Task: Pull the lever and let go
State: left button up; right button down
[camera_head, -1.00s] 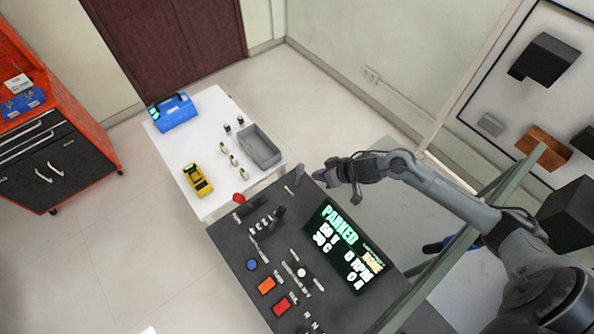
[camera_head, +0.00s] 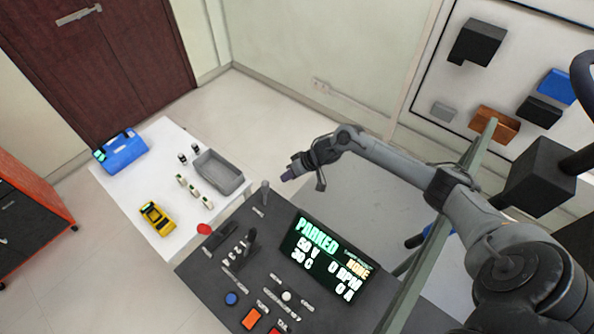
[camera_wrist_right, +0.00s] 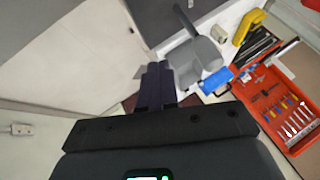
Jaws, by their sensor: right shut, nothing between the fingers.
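I cannot tell from the pictures which lever the task names. My right gripper (camera_head: 288,176) is just right of the grey lever, apart from it, with its fingers shut and empty. In the right wrist view, the dark purple fingers (camera_wrist_right: 154,86) are together, and the grey lever with its rounded end (camera_wrist_right: 207,52) shows beyond them. My left gripper is not in view.
The console screen (camera_head: 325,255) reads PARKED. A greenish frame bar (camera_head: 440,225) stands by my right arm.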

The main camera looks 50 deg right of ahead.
aim_at(266, 193)
jog(key=shift+w+a+r+p, duration=0.1)
jog(key=shift+w+a+p, duration=0.2)
jog(key=shift+a, duration=0.7)
jog(key=shift+w+a+r+p, duration=0.15)
jog(key=shift+w+a, duration=0.15)
jog(key=shift+a, duration=0.7)
jog(key=shift+h, duration=0.7)
jog(key=a+p, duration=0.1)
jog(key=p, duration=0.1)
jog(key=a+p, duration=0.2)
jog(key=p, duration=0.1)
jog(key=a+r+p, duration=0.1)
jog(key=a+p, duration=0.1)
jog(key=shift+s, duration=0.15)
